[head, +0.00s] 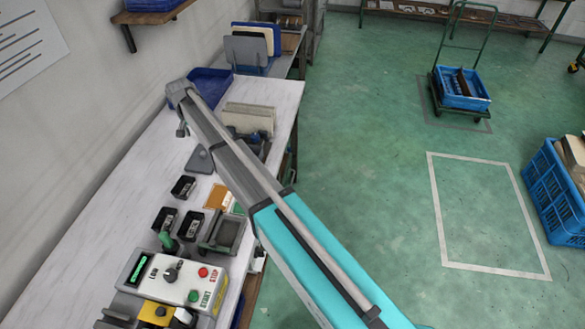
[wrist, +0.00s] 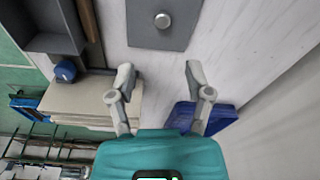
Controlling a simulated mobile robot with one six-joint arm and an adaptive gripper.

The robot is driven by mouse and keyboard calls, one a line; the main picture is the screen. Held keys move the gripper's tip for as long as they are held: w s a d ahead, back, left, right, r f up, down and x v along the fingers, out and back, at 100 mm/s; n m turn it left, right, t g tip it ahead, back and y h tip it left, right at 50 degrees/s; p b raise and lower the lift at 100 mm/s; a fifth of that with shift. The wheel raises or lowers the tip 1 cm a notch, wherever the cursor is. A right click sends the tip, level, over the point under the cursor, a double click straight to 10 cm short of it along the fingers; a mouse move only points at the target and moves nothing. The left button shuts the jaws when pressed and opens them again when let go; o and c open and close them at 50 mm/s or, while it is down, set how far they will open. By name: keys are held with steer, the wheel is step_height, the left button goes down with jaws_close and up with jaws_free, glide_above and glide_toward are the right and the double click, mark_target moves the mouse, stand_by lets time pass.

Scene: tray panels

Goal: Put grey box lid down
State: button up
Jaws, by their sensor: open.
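The grey lid (wrist: 165,22), a flat square plate with a round metal knob, lies on the white bench top in the wrist view. In the head view part of the lid (head: 199,161) shows beside my arm, which hides the rest. My gripper (wrist: 159,75) is open and empty, its two fingers spread and pointing towards the lid, apart from the knob. In the head view my gripper (head: 182,131) hangs over the bench, just beyond the lid. A grey open box (wrist: 40,25) stands left of the lid in the wrist view; the frames do not show whether it is the lid's box.
Beige panels (head: 248,118) and a blue tray (head: 209,82) stand at the far part of the bench. Small black bins (head: 183,187), a dark grey tray (head: 224,234) and a control box (head: 176,278) occupy the near part. Bare bench lies left of the lid, along the wall.

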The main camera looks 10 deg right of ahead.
steer(key=s+d, duration=0.7)
steer(key=d, duration=0.5)
steer(key=s+d, duration=0.6)
steer(key=d, duration=0.5)
steer(key=s+d+n+g, duration=0.1)
steer(key=s+d, duration=1.4)
steer(key=s, duration=0.2)
steer(key=shift+s+d+n, duration=0.3)
steer(key=shift+s+n, duration=0.05)
steer(key=shift+n, duration=0.05)
